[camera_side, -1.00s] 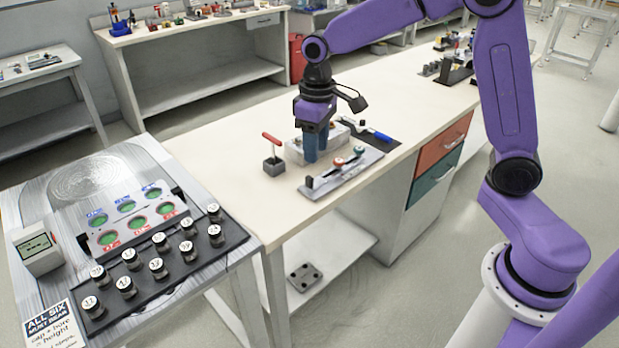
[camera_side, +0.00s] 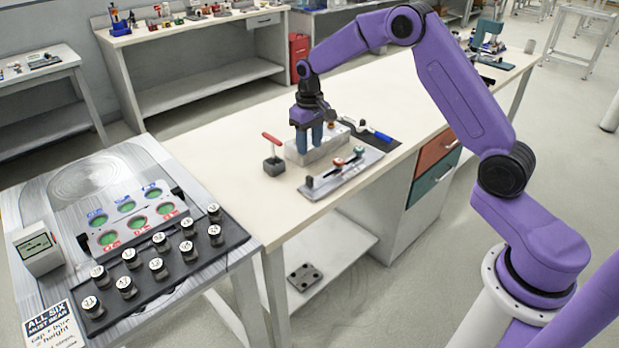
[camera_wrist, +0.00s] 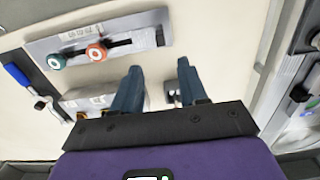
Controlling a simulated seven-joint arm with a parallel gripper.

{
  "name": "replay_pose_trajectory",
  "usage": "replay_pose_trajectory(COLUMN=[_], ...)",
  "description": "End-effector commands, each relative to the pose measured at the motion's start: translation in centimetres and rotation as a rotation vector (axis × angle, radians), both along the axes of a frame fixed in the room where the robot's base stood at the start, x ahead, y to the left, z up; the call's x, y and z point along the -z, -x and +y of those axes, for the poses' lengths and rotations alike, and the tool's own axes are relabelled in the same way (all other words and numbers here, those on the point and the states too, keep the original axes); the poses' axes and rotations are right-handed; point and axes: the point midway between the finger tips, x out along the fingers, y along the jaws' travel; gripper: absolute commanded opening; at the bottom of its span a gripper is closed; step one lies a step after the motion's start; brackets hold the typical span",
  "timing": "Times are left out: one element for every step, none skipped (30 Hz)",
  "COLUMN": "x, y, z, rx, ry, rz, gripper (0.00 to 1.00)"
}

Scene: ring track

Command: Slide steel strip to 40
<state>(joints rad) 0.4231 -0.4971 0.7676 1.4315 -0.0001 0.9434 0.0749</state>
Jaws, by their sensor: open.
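A flat grey metal plate with a slot (camera_side: 345,172) lies near the table's front edge. It carries a red knob (camera_side: 338,163) and a teal knob (camera_side: 359,150), with a black post at its left end. In the wrist view the plate (camera_wrist: 120,25) has small labels, too small to read; I cannot tell which part is the steel strip. My gripper (camera_side: 309,150) points down over a pale grey block (camera_side: 328,148), behind the plate. In the wrist view my gripper (camera_wrist: 160,68) is open, with nothing between its fingers, apart from both knobs.
A red-handled tool on a small grey block (camera_side: 273,167) stands left of my gripper. A blue-handled tool (camera_side: 379,134) lies on a dark mat to the right. A separate bench with numbered cylinders (camera_side: 158,268) stands at the left. The table between is clear.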

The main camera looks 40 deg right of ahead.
Motion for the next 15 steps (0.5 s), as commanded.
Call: replay_pose_trajectory(x=[1.1, 1.7, 2.4, 3.0, 3.6, 4.3, 4.9, 5.5, 6.2, 6.8, 7.3, 8.0, 8.5, 8.9, 9.6], y=[0.1, 0.1, 0.1, 0.1, 0.1, 0.1, 0.1, 0.1, 0.1, 0.1, 0.1, 0.1, 0.1, 0.1, 0.1], z=[0.0, 0.0, 0.0, 0.0, 0.0, 0.0, 0.0, 0.0, 0.0, 0.0, 0.0, 0.0, 0.0, 0.0, 0.0], rx=[0.0, 0.0, -0.001, -0.001, 0.0, 0.0, 0.0, -0.001, -0.001, -0.001, 0.0, 0.0, 0.0, 0.0, 0.0], ry=[0.0, 0.0, 0.0, 0.0, 0.0, 0.0, 0.0, 0.0, 0.0, 0.0, 0.0, 0.0, 0.0, 0.0, 0.0], rz=[0.005, 0.004, 0.004, 0.005, 0.003, 0.004, 0.003, 0.004, 0.003, 0.004, 0.004, 0.003, 0.003, 0.002, 0.002], gripper=[0.43, 0.43, 0.43, 0.43, 0.43, 0.43, 0.43, 0.43, 0.43, 0.43, 0.43, 0.43, 0.43, 0.43, 0.43])
